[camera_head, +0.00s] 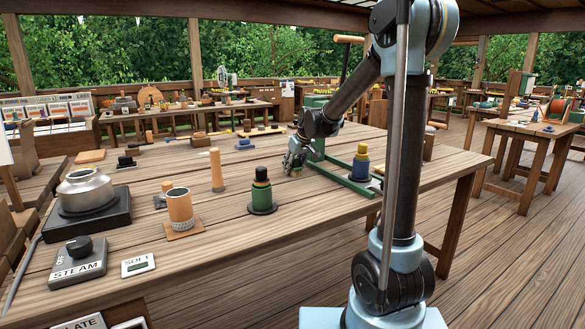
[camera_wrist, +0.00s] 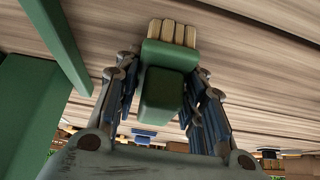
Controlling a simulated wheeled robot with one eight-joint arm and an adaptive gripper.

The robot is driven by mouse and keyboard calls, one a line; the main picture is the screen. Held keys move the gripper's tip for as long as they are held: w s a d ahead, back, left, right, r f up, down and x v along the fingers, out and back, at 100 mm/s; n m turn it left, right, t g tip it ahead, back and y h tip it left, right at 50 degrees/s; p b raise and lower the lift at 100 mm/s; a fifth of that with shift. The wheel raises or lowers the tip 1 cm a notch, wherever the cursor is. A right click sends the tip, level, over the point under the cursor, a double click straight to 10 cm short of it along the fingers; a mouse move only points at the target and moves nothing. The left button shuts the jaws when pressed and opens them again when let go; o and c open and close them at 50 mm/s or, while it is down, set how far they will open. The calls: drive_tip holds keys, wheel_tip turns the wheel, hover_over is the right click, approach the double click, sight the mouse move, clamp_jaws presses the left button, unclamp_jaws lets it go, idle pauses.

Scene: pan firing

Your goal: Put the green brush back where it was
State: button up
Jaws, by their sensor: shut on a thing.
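My gripper (camera_head: 293,161) is low over the far part of the long wooden table (camera_head: 330,215), just left of a green metal frame (camera_head: 340,178). In the wrist view, the two jaws of my gripper (camera_wrist: 162,74) are shut on the green brush (camera_wrist: 162,92), one on each side. The brush has a green block handle and pale bristles that point to the top of that view, with the wooden surface behind them. I cannot tell whether the bristles touch the table. In the head view the brush is mostly hidden by my gripper.
A green bar (camera_wrist: 55,45) of the frame runs close on the left in the wrist view. A stack of coloured rings (camera_head: 361,162) stands by the frame.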

drive_tip(key=o, duration=1.1)
drive_tip(key=v, duration=1.2)
